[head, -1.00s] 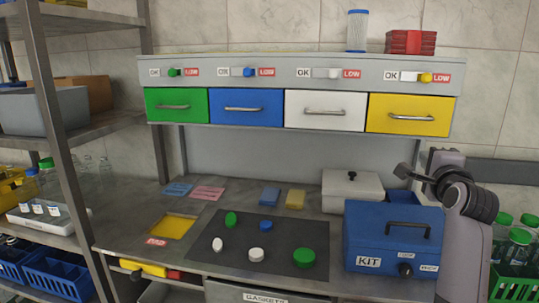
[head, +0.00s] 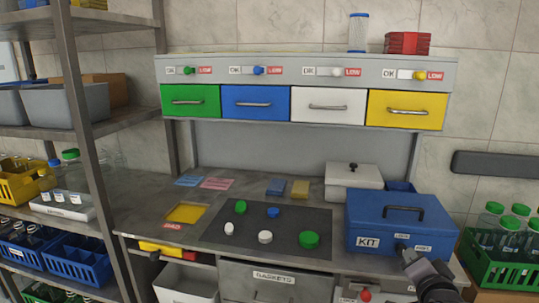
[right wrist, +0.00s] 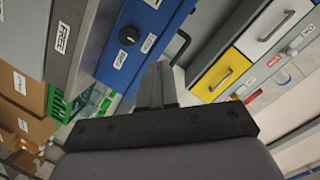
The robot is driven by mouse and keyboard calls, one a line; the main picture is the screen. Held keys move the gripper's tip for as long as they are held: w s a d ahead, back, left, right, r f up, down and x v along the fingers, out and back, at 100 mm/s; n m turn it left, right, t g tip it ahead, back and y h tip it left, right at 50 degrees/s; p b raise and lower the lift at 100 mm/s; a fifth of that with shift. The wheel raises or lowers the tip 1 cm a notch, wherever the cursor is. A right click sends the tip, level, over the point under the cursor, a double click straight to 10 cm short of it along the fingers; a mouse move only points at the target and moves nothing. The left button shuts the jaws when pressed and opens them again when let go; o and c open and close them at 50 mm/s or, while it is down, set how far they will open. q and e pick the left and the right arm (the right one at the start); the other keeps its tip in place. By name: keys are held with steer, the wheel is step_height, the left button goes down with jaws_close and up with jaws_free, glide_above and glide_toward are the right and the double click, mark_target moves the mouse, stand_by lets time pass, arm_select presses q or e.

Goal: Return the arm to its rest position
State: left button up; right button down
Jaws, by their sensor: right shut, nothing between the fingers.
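My right gripper (head: 405,254) is low at the right of the head view, in front of the lower right corner of the blue KIT box (head: 385,223). In the right wrist view its fingers (right wrist: 157,80) are together and hold nothing. The blue box (right wrist: 150,18) shows beyond them there, with its round black knob. In the head view my arm hides that knob. I cannot tell from the pictures whether the gripper touches the box. My left arm is not in view.
A green crate of bottles (head: 505,255) stands at the right of my right arm. The dark mat (head: 270,245) with several caps lies on the bench. A metal shelf (head: 95,150) stands at the left. Coloured drawers (head: 255,103) hang above the bench.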

steer(key=s+a+f+n+g+y, duration=0.1)
steer(key=s+a+f+n, duration=0.2)
steer(key=s+f, duration=0.4)
steer(key=s+a+f+n+g+y, duration=0.2)
steer(key=s+a+f+n, duration=0.2)
steer(key=s, duration=0.8)
steer(key=s+a+f+n+g+y, duration=0.1)
steer(key=s+a+f+n, duration=0.3)
steer(key=s+f, duration=0.5)
step_height(320, 180, down, 3)
steer(key=n+g, duration=0.1)
steer(key=n, duration=0.1)
steer(key=shift+s+a+f+n+y, duration=0.15)
steer(key=shift+s+f+n+y, duration=0.05)
steer(key=shift+s+n+y, duration=0.15)
